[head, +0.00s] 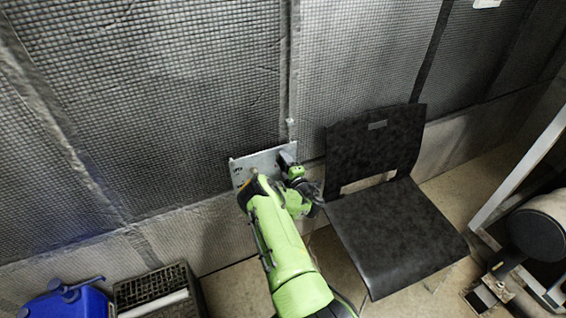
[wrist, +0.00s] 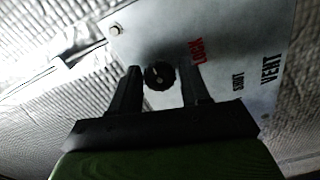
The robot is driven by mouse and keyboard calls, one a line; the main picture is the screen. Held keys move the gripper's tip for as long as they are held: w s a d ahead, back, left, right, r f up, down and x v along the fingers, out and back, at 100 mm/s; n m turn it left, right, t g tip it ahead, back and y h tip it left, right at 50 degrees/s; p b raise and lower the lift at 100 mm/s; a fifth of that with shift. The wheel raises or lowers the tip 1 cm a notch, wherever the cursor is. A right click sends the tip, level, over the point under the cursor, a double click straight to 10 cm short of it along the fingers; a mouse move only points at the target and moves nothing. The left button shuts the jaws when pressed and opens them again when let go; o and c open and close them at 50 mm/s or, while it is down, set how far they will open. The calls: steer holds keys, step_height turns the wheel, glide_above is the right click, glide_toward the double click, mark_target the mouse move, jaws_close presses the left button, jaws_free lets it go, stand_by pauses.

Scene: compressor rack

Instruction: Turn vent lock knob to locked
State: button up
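The vent lock knob (wrist: 159,75) is a small round black knob with a pale pointer mark, on a grey metal plate (wrist: 228,62). The plate carries a red "LOCK" label and dark "VENT" lettering in the wrist view. In the head view the plate (head: 240,169) is on the padded wall, and my arm hides the knob. My gripper (wrist: 158,82) is open in the wrist view. Its two dark fingers stand left and right of the knob, with gaps visible on both sides. I cannot tell how deep the fingertips reach around it.
A black chair (head: 390,235) stands close to the right of my arm. A dark crate (head: 160,288) and a blue container (head: 68,302) are on the floor at lower left. Quilted padding (head: 150,90) covers the wall. Dark equipment (head: 538,235) stands at far right.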

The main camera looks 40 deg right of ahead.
steer(key=shift+o, duration=1.2)
steer(key=p+v, duration=1.4)
steer(key=v, duration=0.1)
steer(key=shift+s, duration=0.35)
steer(key=shift+a+r, duration=0.1)
steer(key=shift+a, duration=0.05)
